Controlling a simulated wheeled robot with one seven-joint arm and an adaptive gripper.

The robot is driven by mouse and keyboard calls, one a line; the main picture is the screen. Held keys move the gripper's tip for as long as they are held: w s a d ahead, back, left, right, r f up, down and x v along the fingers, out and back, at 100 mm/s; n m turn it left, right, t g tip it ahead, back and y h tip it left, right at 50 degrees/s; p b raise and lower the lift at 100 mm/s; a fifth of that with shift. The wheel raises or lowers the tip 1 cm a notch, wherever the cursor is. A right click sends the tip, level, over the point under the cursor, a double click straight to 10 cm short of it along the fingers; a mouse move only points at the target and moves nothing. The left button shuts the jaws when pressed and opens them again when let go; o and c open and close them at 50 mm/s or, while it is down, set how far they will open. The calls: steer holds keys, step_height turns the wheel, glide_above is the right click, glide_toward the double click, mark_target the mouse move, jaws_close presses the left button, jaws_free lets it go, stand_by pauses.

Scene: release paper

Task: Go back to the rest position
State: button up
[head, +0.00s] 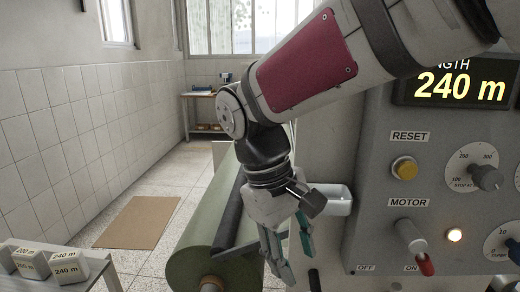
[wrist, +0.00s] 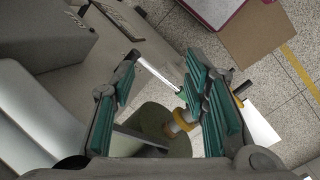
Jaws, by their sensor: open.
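My gripper (head: 296,255) hangs from my arm in the middle of the head view, fingers pointing down, in front of the panel and beside the green roll (head: 205,240). Its fingers are apart. In the wrist view my gripper (wrist: 165,100) shows teal pads on both sides with a gap between them and nothing held. Through that gap a round greenish roll with a yellow-orange core (wrist: 180,124) shows below. The panel display (head: 458,86) reads 240 m.
The control panel (head: 375,165) on the right carries a yellow reset button (head: 404,168), a red-tipped motor switch (head: 413,240) and dials. Labelled blocks (head: 68,267) stand on a table at lower left. A brown sheet (head: 138,222) lies on the tiled floor, with clear floor around it.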

steer(key=s+d+r+m+t+y, duration=0.1)
steer(key=s+d+m+t+y, duration=0.2)
steer(key=s+d, duration=0.7)
steer(key=d+m+t, duration=0.2)
steer(key=d+m, duration=0.2)
steer(key=shift+r+m+t, duration=0.3)
steer(key=shift+r, duration=0.1)
stand_by(0.8)
